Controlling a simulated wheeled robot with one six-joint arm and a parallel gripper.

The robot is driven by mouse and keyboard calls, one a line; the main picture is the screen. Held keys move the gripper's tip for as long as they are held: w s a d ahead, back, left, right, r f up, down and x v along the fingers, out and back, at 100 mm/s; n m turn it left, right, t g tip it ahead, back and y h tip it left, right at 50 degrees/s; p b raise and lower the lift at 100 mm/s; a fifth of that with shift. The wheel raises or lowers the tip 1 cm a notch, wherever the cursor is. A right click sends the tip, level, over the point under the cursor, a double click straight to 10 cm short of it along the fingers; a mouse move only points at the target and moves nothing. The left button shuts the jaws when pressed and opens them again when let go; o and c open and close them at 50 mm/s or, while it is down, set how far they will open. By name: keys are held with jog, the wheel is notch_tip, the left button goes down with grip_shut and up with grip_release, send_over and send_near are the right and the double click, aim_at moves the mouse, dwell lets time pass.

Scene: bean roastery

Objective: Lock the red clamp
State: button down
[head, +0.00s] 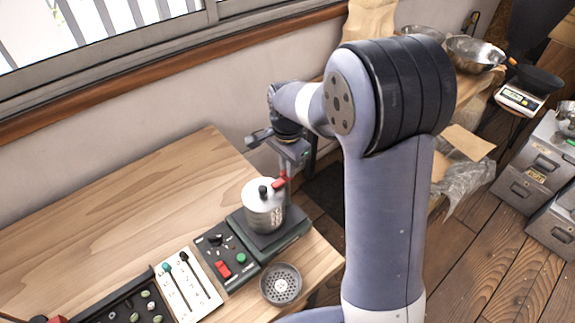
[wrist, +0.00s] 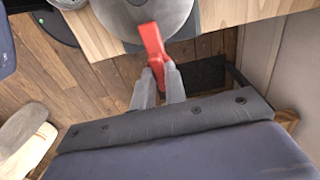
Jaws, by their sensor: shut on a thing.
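The red clamp (head: 279,183) is a small red lever at the upper right rim of a silver canister (head: 262,208) in the head view. In the wrist view the red clamp (wrist: 152,42) lies against the canister's edge (wrist: 128,14) and runs down between my fingers. My gripper (wrist: 158,72) is shut on the lower end of the red clamp. In the head view my gripper (head: 286,172) is small and partly hidden, beside the canister. The canister stands upright on a dark green base (head: 286,244). The clamp's latch point cannot be made out.
A control box (head: 228,258) with a red switch and a white slider panel (head: 186,285) stand left of the canister. A perforated round cup (head: 281,285) sits in front. The wooden table (head: 120,215) is clear at the back left. A wall and window lie behind.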

jog(key=shift+m, duration=0.3)
jog(key=c, duration=1.4)
grip_release()
jog(key=shift+c, duration=0.2)
notch_tip(320, 180, up, 11)
jog(key=shift+b, duration=0.35)
jog(key=shift+f, duration=0.2)
notch_tip(320, 180, down, 11)
jog(key=shift+r+p, duration=0.15)
jog(key=shift+p, duration=0.2)
